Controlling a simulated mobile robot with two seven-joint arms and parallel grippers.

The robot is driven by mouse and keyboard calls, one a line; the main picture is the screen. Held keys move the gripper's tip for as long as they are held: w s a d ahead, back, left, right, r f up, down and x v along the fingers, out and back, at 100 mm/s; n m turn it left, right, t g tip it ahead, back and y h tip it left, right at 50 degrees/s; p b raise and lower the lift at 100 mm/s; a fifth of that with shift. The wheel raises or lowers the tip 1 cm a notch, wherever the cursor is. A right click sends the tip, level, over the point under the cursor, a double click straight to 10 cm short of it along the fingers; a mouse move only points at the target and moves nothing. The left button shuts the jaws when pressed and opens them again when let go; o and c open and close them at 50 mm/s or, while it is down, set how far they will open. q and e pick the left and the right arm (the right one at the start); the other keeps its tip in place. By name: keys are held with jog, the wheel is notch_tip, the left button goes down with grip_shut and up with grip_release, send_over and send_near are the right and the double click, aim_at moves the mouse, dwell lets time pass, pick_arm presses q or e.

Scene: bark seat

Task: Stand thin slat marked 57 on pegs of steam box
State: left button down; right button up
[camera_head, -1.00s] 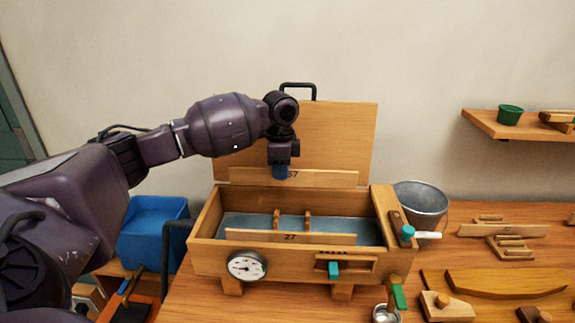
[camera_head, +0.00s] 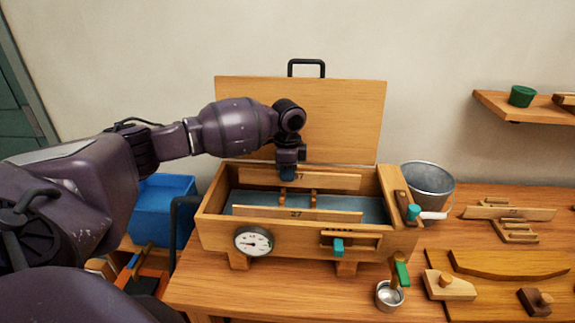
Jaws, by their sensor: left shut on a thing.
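The steam box (camera_head: 285,234) is a wooden trough on short legs with its lid (camera_head: 345,115) open at the back. My left gripper (camera_head: 288,174) is shut on the thin slat marked 57 (camera_head: 335,181), holding it level on its long edge at the back of the box opening. The gripper partly hides its number. Two wooden pegs (camera_head: 313,197) show inside the box, just below and in front of the slat; I cannot tell whether the slat touches them. Another slat, marked 27 (camera_head: 335,216), stands along the front of the box. My right gripper is not in view.
A metal bucket (camera_head: 427,184) stands to the right, a small metal cup (camera_head: 389,295) in front. Wooden parts (camera_head: 508,263) lie at the right. A blue bin (camera_head: 160,212) is at the left.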

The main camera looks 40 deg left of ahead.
aim_at(287, 186)
pick_arm(q)
jog(key=shift+f, duration=2.3)
jog(key=shift+f, duration=0.3)
jog(key=c, duration=1.1)
grip_release()
jog(key=shift+r, duration=5.55)
